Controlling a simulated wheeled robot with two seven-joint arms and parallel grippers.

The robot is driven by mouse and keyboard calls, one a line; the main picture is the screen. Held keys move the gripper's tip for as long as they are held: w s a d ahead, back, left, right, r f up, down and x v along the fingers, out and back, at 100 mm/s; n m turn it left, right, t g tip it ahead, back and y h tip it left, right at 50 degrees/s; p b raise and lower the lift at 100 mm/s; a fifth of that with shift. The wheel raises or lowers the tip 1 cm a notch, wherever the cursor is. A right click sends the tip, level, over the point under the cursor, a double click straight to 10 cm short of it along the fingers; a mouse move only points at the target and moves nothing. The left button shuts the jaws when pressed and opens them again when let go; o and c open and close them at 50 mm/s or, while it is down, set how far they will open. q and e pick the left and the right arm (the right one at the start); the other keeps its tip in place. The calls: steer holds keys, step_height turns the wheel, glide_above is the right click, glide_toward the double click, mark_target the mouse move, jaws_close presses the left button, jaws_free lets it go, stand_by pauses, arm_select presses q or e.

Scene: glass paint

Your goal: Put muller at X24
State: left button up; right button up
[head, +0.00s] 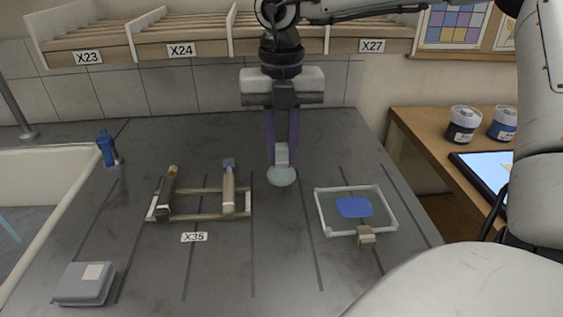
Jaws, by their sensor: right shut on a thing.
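The muller (282,177) is a pale glass piece with a round, flat foot and a narrower grip above it. My right gripper (281,150) points down over the dark counter and is shut on the muller's upper part. I cannot tell whether the foot touches the counter. The X24 label (181,50) is on the front edge of the wooden shelf at the back, left of and above my gripper. The shelf bay behind that label shows only in part. My left gripper is not in view.
A rack (200,216) with two tools stands behind the X35 label (194,237). A framed glass plate (320,212) with blue paint lies at right. A blue bottle (106,149), grey box (84,285) and sink (50,167) are at left. White dividers (132,36) separate the shelf bays.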

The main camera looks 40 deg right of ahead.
mark_target(282, 164)
steer(key=shift+f, duration=1.7)
steer(key=shift+f+b, duration=0.1)
steer(key=shift+b, duration=0.2)
steer(key=shift+f, duration=0.15)
steer(key=o, duration=0.9)
